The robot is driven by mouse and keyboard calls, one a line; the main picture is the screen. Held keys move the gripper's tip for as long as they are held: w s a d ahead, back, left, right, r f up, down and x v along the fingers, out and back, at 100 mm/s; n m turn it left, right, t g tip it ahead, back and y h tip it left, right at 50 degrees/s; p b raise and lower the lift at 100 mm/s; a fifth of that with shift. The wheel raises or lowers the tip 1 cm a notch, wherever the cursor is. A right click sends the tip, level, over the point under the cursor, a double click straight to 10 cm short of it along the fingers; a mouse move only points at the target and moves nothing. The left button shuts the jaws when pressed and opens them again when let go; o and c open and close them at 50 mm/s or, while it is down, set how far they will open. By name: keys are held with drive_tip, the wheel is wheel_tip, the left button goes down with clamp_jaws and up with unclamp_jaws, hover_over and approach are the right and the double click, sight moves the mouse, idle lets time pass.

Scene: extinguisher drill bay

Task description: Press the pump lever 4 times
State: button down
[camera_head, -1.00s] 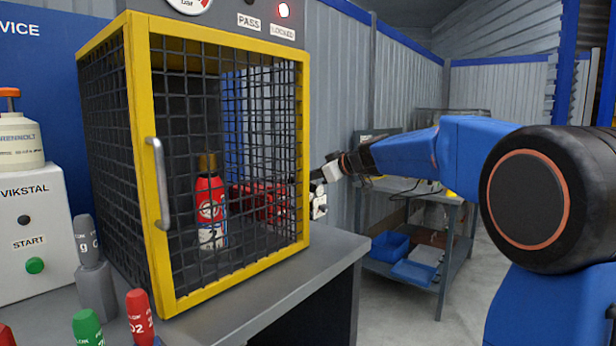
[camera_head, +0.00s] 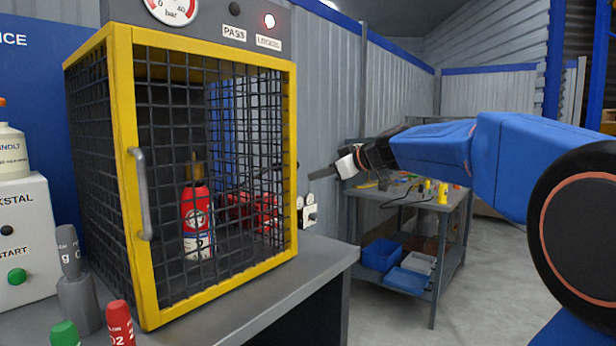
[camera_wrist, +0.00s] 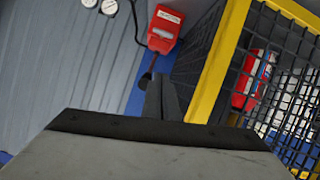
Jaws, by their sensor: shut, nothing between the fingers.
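The red pump (camera_head: 258,212) stands on the bench behind the cage and shows partly through its mesh. A small dark knob (camera_head: 297,164) shows just right of the cage frame; it may be the pump lever's end, but I cannot be sure. My gripper (camera_head: 313,176) is shut and empty, its dark fingers pointing left toward the cage's right side. In the wrist view, the shut fingers (camera_wrist: 158,92) lie close to a dark round knob (camera_wrist: 147,77). I cannot tell whether they touch. A red box with a white label (camera_wrist: 163,29) is beyond.
The yellow-framed mesh cage (camera_head: 124,190) holds a red extinguisher (camera_head: 196,215) and has a gauge (camera_head: 172,8) above. A machine with a green button (camera_head: 17,276) stands left. A shelf table (camera_head: 398,212) is behind, right. Floor is clear at right.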

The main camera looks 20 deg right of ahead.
drive_tip(key=shift+s+d+r, duration=0.1)
drive_tip(key=shift+s+d, duration=0.3)
drive_tip(key=shift+s, duration=0.25)
drive_tip(key=w+a+r, duration=0.1)
drive_tip(key=w+r, duration=0.1)
drive_tip(key=r, duration=0.4)
drive_tip(key=w+a+r, duration=0.1)
drive_tip(key=w+r, duration=0.1)
drive_tip(key=r, duration=0.4)
drive_tip(key=shift+w+a, duration=0.25)
drive_tip(key=x, duration=1)
drive_tip(key=shift+w+a+f, duration=0.1)
drive_tip(key=shift+f, duration=0.15)
drive_tip(key=shift+d+f, duration=0.25)
drive_tip(key=shift+f, duration=0.3)
drive_tip(key=shift+d+f, duration=0.25)
drive_tip(key=shift+f, duration=0.3)
drive_tip(key=shift+d+f, duration=0.1)
drive_tip(key=shift+f, duration=0.65)
